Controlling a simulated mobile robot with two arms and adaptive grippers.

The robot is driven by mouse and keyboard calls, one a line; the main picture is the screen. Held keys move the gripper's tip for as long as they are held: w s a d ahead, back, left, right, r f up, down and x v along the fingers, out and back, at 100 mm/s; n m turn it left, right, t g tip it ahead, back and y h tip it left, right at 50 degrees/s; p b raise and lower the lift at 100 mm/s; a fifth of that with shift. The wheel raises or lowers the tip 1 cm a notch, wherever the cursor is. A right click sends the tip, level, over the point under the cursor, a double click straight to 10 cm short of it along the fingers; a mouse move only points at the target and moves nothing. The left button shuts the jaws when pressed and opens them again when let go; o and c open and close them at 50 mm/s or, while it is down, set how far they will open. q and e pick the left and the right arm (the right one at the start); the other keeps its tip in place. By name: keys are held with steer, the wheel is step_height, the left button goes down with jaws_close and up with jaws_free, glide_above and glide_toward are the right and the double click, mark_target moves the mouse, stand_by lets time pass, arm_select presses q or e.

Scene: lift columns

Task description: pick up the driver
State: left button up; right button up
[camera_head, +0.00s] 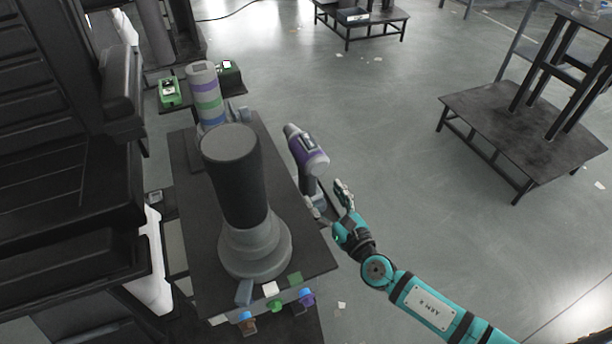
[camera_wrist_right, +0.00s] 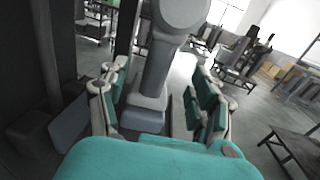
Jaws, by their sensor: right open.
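The driver (camera_head: 309,153), grey with purple parts, stands upright at the right edge of the dark table (camera_head: 193,185) in the head view. Its head points up and left, and its lower end is partly hidden by my right gripper (camera_head: 328,198). That gripper is open, low beside the driver's handle. In the right wrist view the grey handle (camera_wrist_right: 162,65) and wider foot of the driver show between the two spread teal and grey fingers (camera_wrist_right: 158,92). I cannot tell whether a finger touches it. My left gripper is not in view.
A large dark grey cylinder on a round stepped base (camera_head: 254,247) stands left of the driver. A banded column (camera_head: 206,100) stands behind it. Small coloured parts (camera_head: 276,304) line the front edge. Open floor lies right, with a low black table (camera_head: 520,125) farther off.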

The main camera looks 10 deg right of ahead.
mark_target(313, 180)
steer(key=x, duration=0.8)
steer(key=shift+f, duration=0.3)
jaws_close()
steer(key=shift+w+r, duration=0.1)
steer(key=shift+r, duration=0.15)
